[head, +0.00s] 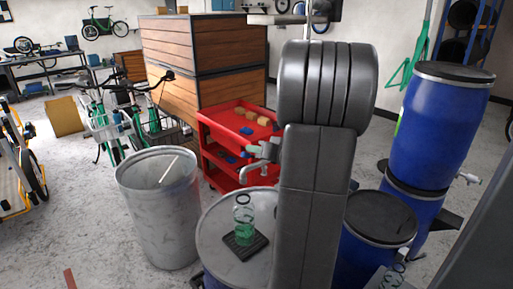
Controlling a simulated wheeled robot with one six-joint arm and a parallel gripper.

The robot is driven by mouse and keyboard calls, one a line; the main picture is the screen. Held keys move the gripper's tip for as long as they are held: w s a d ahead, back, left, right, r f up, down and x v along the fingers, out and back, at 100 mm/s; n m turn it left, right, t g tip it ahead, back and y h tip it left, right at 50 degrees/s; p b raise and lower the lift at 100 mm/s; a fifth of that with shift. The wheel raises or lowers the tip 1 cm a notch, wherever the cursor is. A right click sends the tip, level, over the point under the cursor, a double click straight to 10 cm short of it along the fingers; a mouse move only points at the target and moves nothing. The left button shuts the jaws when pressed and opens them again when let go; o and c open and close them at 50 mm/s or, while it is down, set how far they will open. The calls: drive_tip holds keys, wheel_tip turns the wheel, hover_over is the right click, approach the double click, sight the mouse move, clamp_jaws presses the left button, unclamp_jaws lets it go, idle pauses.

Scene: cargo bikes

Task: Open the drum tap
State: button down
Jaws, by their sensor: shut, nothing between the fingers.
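A grey metal tap (260,165) with a downturned spout juts out to the left from behind my arm. A small greenish part sits on top of it, possibly its handle; I cannot tell its position. What the tap is fixed to is hidden by my arm. Another pale tap (468,178) sticks out to the right by the stacked blue drums (437,125). My arm stands upright in the middle of the head view. My gripper cannot be made out; it seems hidden behind the arm.
A clear jar with green contents (243,222) stands on a dark pad (245,247) on a grey drum lid (212,240). A galvanised bin (155,215) stands left, and a red cart (215,150) behind. A dark-lidded blue drum (365,255) is right of my arm.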

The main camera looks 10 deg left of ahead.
drive_tip(key=shift+f, duration=0.1)
drive_tip(key=shift+s+a+f+n+h, duration=0.15)
drive_tip(key=shift+s+f+n, duration=0.1)
drive_tip(key=shift+f, duration=0.1)
drive_tip(key=shift+s+a+f+n+h, duration=0.1)
drive_tip(key=shift+a+f+n+h, duration=0.05)
drive_tip(key=shift+f+n, duration=0.15)
